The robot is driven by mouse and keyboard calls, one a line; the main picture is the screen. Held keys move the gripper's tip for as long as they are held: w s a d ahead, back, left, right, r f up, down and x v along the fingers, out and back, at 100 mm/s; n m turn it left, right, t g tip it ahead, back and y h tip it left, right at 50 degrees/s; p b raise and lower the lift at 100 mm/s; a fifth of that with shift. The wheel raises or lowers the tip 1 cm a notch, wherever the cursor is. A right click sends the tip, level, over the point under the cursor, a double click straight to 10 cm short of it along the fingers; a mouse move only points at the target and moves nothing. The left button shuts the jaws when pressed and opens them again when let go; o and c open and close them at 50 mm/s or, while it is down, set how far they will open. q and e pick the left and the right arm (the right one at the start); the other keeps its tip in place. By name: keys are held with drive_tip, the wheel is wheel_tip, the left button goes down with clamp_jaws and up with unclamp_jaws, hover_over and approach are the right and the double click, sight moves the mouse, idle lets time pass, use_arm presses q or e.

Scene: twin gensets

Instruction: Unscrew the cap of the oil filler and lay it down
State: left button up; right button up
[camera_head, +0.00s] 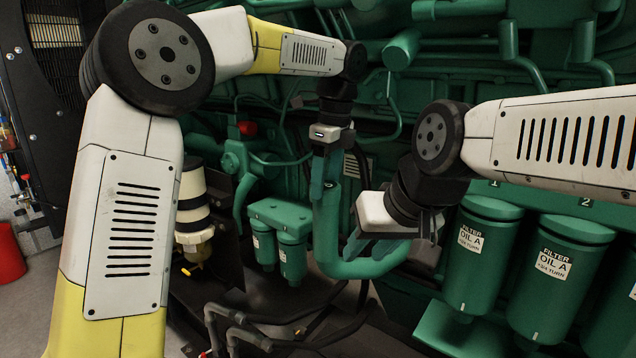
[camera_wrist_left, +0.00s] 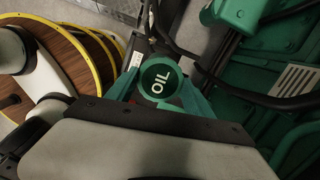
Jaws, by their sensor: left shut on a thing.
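The oil filler is a teal pipe (camera_head: 327,235) that rises and bends beside the engine in the head view. Its cap, a round green disc marked OIL (camera_wrist_left: 160,80), sits between the fingers of my left gripper in the left wrist view. My left gripper (camera_head: 325,182) points down at the top of the pipe and is shut on the cap. The fingers mostly hide the cap in the head view, and I cannot tell whether it still touches the pipe's mouth. My right gripper (camera_head: 374,246) is lower, in front of or beside the pipe's bend; its finger gap is unclear.
Green oil filters (camera_head: 482,255) labelled OIL A stand at the right. Two smaller teal canisters (camera_head: 279,240) hang left of the filler pipe. Dark hoses (camera_head: 290,342) run along the bottom. A red bucket (camera_head: 10,252) stands on the floor at the far left.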

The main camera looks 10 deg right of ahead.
sight(327, 185)
use_arm(q)
drive_tip(key=shift+d+r, duration=0.1)
drive_tip(key=shift+r, duration=2.1)
